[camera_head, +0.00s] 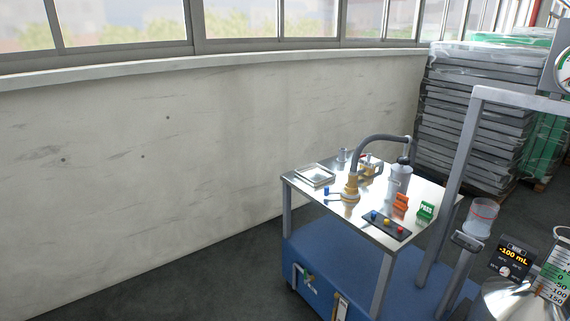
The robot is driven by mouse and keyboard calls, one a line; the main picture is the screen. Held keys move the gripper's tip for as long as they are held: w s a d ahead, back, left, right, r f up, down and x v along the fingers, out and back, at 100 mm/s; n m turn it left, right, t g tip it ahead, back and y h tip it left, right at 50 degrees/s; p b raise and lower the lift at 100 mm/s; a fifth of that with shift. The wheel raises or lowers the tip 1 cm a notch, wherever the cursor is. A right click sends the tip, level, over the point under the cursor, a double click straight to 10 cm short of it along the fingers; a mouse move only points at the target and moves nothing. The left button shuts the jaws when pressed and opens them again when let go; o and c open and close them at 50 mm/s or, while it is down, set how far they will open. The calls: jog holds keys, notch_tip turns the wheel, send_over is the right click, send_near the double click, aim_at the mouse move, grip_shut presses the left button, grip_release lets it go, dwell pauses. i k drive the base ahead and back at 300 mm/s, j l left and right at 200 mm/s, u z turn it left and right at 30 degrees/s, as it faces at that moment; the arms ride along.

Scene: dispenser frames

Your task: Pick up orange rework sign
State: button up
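The orange rework sign (401,205) is small and stands on the metal tabletop of a cart (325,202), toward the right side. Its lettering is too small to read. A green PASS sign (426,211) stands just to its right, with a small gap between them. A dark panel with coloured buttons (384,226) lies in front of the orange sign. A grey bottle (398,180) stands behind it. My gripper is not in view.
A square metal tray (315,175) lies at the left. A grey upright frame (456,165) stands at the cart's right. Open floor (215,285) lies left of the cart.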

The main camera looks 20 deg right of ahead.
aim_at(401, 201)
jog(key=z, duration=1.55)
jog(key=i+j+u, duration=0.1)
jog(key=i+j, duration=0.55)
jog(key=i, duration=0.3)
jog(key=i+j+u, duration=0.15)
jog(key=i+j, duration=0.15)
jog(key=i, duration=0.15)
jog(key=i+j, duration=0.25)
jog(key=i, duration=0.25)
jog(key=k+u, duration=0.05)
